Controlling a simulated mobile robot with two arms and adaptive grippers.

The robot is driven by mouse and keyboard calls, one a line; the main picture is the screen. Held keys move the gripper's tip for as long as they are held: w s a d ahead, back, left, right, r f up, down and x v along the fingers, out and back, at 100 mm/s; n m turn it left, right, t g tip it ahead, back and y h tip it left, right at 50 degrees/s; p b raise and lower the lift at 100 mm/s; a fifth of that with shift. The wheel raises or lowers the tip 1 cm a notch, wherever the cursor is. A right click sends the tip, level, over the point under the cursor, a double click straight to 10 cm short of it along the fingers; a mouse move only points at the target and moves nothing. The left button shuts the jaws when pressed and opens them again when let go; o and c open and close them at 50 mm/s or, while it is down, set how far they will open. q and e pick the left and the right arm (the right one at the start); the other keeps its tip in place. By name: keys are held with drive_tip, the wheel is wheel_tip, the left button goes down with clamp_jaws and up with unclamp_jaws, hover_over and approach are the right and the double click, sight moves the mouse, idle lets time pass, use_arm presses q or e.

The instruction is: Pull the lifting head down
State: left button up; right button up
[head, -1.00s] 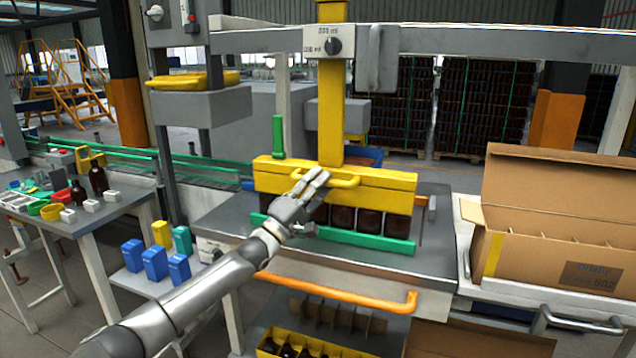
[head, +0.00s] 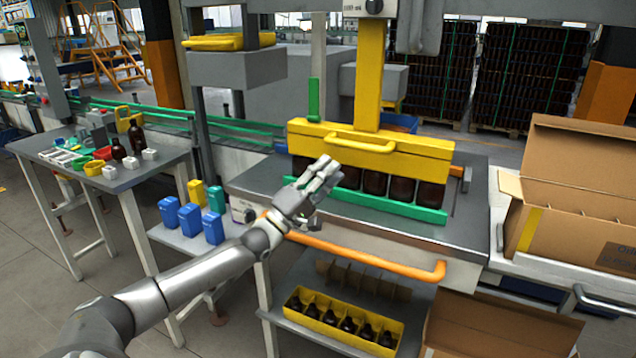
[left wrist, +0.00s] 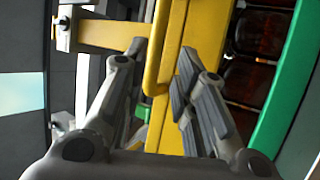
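The lifting head is a yellow beam (head: 425,161) on a yellow column (head: 369,75), with a yellow loop handle (head: 362,145) on its front. It sits low over a row of brown bottles (head: 375,184), hiding their upper parts. My left gripper (head: 328,168) is in front of the beam, below and left of the handle, and looks apart from it. In the left wrist view my left gripper (left wrist: 158,78) has its fingers spread. The yellow handle bar (left wrist: 168,45) shows between them, with bottles (left wrist: 258,35) to the right. My right gripper is not in view.
A green rail (head: 390,206) runs in front of the bottles. An orange bar (head: 370,257) crosses the bench front below. An open cardboard box (head: 570,230) stands right. Blue bins (head: 190,222) and a side table (head: 120,183) are left. A yellow crate (head: 372,342) sits below.

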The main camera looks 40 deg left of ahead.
use_arm(q)
drive_tip(key=shift+v, duration=1.5)
drive_tip(key=shift+s+f, duration=0.1)
